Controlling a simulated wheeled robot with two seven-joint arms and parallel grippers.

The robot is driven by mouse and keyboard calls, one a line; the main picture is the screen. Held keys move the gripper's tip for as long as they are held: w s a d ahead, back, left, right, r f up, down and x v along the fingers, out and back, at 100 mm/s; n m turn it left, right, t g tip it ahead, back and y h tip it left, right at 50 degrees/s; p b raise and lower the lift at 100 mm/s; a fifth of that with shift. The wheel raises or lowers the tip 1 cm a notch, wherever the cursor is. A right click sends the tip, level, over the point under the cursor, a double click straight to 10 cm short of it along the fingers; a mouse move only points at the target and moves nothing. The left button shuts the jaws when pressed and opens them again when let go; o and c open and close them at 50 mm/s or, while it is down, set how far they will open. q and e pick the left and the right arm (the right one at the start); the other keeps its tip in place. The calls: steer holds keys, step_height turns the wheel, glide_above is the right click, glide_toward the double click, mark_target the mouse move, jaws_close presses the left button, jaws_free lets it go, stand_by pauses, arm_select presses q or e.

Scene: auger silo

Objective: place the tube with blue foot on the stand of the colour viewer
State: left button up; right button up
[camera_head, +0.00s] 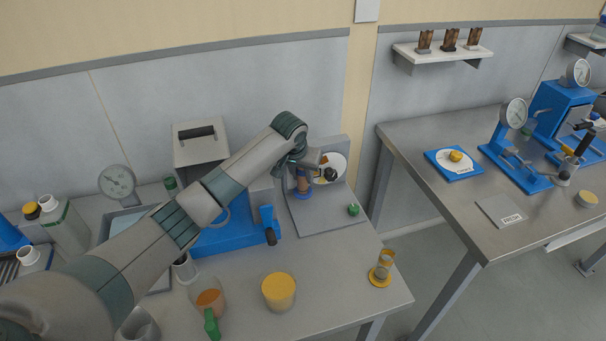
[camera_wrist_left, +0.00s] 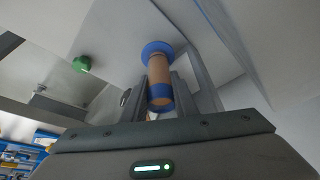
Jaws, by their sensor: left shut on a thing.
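The tube with blue foot (camera_head: 303,184) is upright at the colour viewer, between my left gripper's fingers. My left gripper (camera_head: 308,166) is shut on it. In the left wrist view the tube (camera_wrist_left: 159,70) shows brown contents, a wide blue foot and a blue band at its other end. The colour viewer (camera_head: 328,214) has a grey base, a back panel and a round white disc (camera_head: 336,163). A green knob (camera_head: 353,210) is on its base and also shows in the left wrist view (camera_wrist_left: 82,64). I cannot tell whether the foot touches the stand.
A tube with yellow foot (camera_head: 382,268) stands at the bench's front right corner. A yellow-topped cup (camera_head: 279,291) and a green-handled jug (camera_head: 209,303) are in front. A blue machine (camera_head: 222,239) is left of the viewer. Another table (camera_head: 446,188) lies right, across a gap.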

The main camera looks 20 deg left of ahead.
mark_target(303, 184)
arm_select(q)
step_height(303, 184, down, 2)
steer(key=shift+f+p, duration=0.2)
steer(key=shift+p, duration=0.35)
steer(key=shift+f, duration=0.65)
steer(key=shift+f, duration=0.15)
steer(key=o, duration=1.1)
steer(key=shift+o, duration=0.2)
steer(key=b+v, duration=0.2)
steer(key=v, duration=1)
